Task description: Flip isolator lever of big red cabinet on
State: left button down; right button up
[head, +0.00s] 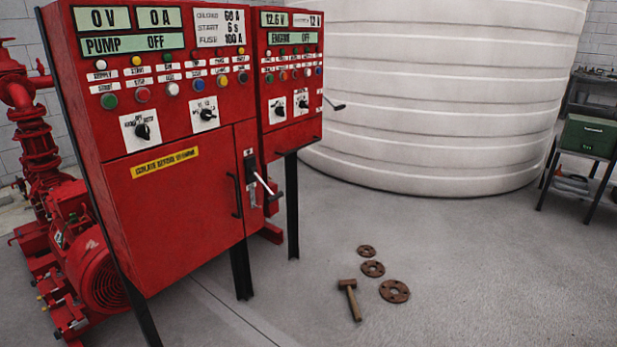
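The big red cabinet (185,205) stands on dark legs at the left, with displays reading 0 V, 0 A and PUMP OFF. Its isolator lever (264,184) is on the narrow right-hand front panel, on a dark switch plate. The lever's pale handle sticks out and slants down to the right. A black door handle (235,195) is just left of it. Neither of my grippers is in view, and nothing touches the lever.
A smaller red cabinet (291,100) adjoins on the right, with a dark side handle (335,104). Red pump machinery (95,270) stands at far left. A mallet (349,298) and rusty flanges (394,291) lie on the floor. A white tank (430,90) stands behind. Right-centre floor is mostly clear.

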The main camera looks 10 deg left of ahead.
aim_at(266, 187)
jog(key=u, duration=0.2)
jog(key=i, duration=1.85)
jog(key=u, duration=0.05)
